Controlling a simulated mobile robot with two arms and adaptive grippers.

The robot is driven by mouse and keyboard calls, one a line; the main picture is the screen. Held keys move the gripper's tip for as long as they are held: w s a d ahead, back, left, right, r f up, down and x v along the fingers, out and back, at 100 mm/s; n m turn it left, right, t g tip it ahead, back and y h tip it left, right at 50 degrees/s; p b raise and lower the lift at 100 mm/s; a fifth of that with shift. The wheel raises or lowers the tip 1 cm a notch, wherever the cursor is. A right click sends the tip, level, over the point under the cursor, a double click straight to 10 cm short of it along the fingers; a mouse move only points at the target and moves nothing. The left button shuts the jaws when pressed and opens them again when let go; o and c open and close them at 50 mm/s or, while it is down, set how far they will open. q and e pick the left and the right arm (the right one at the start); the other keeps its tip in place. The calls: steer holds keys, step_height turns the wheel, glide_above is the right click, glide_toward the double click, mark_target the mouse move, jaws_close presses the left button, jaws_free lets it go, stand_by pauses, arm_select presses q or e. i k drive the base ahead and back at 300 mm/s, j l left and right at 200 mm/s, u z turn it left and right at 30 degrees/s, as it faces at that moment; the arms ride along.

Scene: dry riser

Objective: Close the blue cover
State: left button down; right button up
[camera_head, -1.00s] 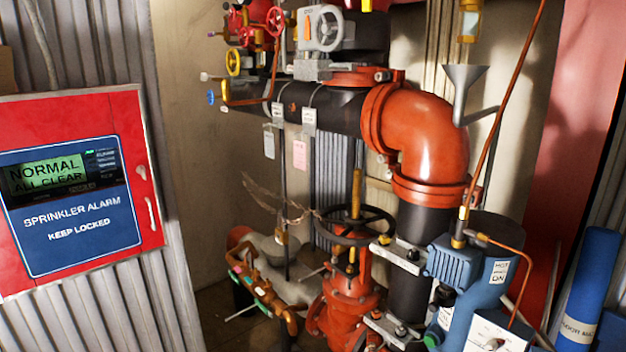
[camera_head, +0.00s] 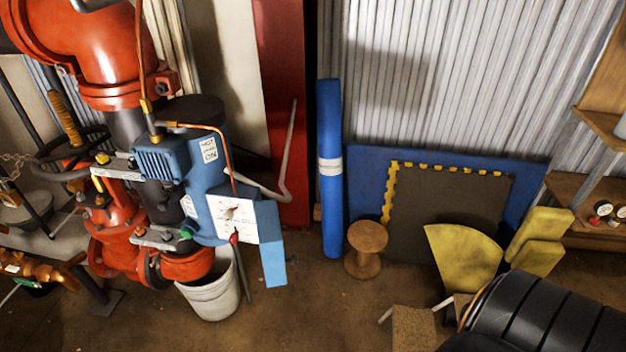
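A blue box-like unit (camera_head: 205,175) is mounted beside the red pipework at the left. A white panel (camera_head: 232,216) with a small dial or switch is on its front. A flat blue cover (camera_head: 272,245) stands out to the right of the white panel and looks swung open, leaving the panel exposed. Its hinge is too small to make out. Neither of my grippers is in view, and nothing touches the cover.
A white bucket (camera_head: 213,290) stands below the unit. A blue roll (camera_head: 330,170) leans at the wall beside a wooden spool (camera_head: 366,248). Yellow pieces (camera_head: 464,258) and a black ribbed object (camera_head: 548,318) crowd the right. The floor at centre front looks clear.

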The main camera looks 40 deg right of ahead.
mark_target(271, 241)
steer(key=k+l+z, duration=0.1)
steer(key=l, duration=1.05)
steer(key=l+u, duration=0.3)
steer(key=k+l, duration=0.05)
steer(key=l, duration=0.05)
